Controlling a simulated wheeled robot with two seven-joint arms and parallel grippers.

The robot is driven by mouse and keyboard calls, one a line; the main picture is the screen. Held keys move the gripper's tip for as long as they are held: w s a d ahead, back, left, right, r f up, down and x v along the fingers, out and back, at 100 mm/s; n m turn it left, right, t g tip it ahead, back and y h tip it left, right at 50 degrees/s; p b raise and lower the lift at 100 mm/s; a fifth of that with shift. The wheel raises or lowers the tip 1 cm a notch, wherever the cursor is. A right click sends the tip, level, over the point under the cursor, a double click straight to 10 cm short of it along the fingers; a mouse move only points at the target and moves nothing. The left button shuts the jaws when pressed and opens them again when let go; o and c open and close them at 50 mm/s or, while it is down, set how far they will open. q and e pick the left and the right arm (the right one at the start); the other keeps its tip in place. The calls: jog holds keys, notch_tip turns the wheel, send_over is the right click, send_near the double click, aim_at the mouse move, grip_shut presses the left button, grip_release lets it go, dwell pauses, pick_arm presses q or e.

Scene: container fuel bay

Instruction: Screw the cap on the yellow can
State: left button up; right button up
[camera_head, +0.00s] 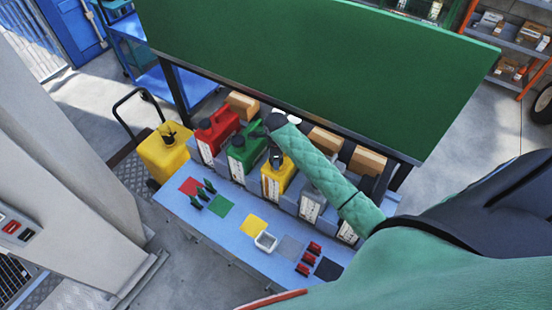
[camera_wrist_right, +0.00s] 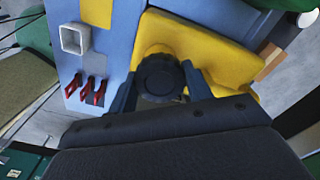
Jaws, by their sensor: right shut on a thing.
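The yellow can (camera_head: 277,182) stands upright in the row of cans behind the blue bench, with a white label on its front. My right gripper (camera_head: 275,155) is above its top. In the right wrist view the yellow can (camera_wrist_right: 215,45) lies beyond the fingers, and my right gripper (camera_wrist_right: 160,84) is shut on a round black ribbed cap (camera_wrist_right: 160,74). The cap is at the can's yellow neck. I cannot tell whether its threads are engaged or how far down it sits. My left gripper is not in view.
A red can (camera_head: 217,130) and a green can (camera_head: 245,150) stand left of the yellow one, grey cans (camera_head: 312,203) right. A green panel (camera_head: 310,65) overhangs behind.

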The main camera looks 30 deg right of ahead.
jog(key=m, duration=0.3)
jog(key=shift+d, duration=0.1)
jog(key=o, duration=1)
